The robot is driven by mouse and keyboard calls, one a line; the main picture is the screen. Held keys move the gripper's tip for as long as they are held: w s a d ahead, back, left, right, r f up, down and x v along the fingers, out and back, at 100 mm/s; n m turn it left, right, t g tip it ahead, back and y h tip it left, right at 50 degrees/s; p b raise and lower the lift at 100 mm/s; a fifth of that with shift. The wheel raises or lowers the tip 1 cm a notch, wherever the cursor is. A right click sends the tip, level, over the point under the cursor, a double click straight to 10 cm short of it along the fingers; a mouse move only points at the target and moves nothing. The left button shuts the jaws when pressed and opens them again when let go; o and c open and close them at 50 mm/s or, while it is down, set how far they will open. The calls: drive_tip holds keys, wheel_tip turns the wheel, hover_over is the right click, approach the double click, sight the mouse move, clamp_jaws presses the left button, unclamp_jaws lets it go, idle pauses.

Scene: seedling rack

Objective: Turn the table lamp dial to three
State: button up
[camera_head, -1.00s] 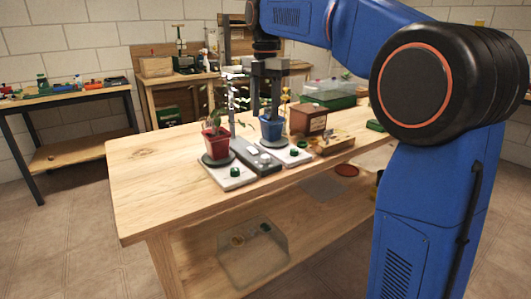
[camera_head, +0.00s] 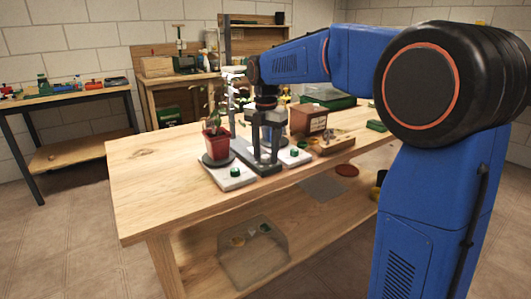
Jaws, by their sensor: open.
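My gripper (camera_head: 266,158) points straight down over the workbench, with its two fingers apart. The fingertips are at a grey box (camera_head: 266,169) that lies between two white bases, and they hide most of its top. I cannot tell whether they touch it. The left white base (camera_head: 231,179) has a green knob (camera_head: 235,172) and carries a red pot with a plant (camera_head: 216,143). The right white base (camera_head: 290,160) has another green knob (camera_head: 295,152). The dial's marks are too small to read, and I cannot tell which part is the table lamp's dial.
A blue pot behind my gripper is mostly hidden. A brown wooden box (camera_head: 308,120) and a small wooden tray (camera_head: 334,145) stand to the right. The workbench's left part (camera_head: 150,170) is clear. A clear bin (camera_head: 253,255) sits on the lower shelf.

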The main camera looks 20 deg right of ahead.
drive_tip(key=c, duration=1)
drive_tip(key=shift+c, duration=0.2)
